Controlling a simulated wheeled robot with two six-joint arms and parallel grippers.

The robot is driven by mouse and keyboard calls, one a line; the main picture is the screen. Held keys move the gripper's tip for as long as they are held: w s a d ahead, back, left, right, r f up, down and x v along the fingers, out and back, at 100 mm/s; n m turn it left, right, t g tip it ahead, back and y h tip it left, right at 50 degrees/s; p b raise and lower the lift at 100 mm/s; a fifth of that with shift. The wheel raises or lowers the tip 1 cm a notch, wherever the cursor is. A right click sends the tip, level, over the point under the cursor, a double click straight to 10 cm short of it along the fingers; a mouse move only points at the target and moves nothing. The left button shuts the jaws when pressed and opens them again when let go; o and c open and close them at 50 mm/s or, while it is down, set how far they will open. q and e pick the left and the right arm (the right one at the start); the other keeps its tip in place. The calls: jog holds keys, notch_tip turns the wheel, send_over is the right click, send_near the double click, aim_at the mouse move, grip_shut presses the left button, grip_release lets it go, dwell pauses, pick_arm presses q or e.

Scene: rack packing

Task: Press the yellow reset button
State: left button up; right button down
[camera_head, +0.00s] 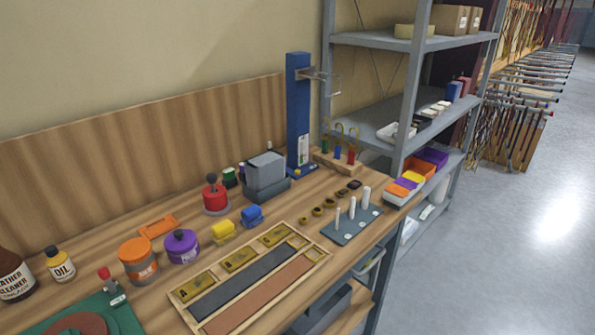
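A tall blue column (297,110) stands at the back of the wooden workbench, with a grey metal arm reaching out to the right near its top. A pale label with markings is on its lower front. A small yellow spot (298,171) shows at its base; it looks like a button, but it is too small to make out its form or any lettering. Neither of my grippers is in view.
A grey box (266,172) stands left of the column and a wooden holder with coloured tools (338,160) right of it. Grey shelving (411,80) adjoins the bench.

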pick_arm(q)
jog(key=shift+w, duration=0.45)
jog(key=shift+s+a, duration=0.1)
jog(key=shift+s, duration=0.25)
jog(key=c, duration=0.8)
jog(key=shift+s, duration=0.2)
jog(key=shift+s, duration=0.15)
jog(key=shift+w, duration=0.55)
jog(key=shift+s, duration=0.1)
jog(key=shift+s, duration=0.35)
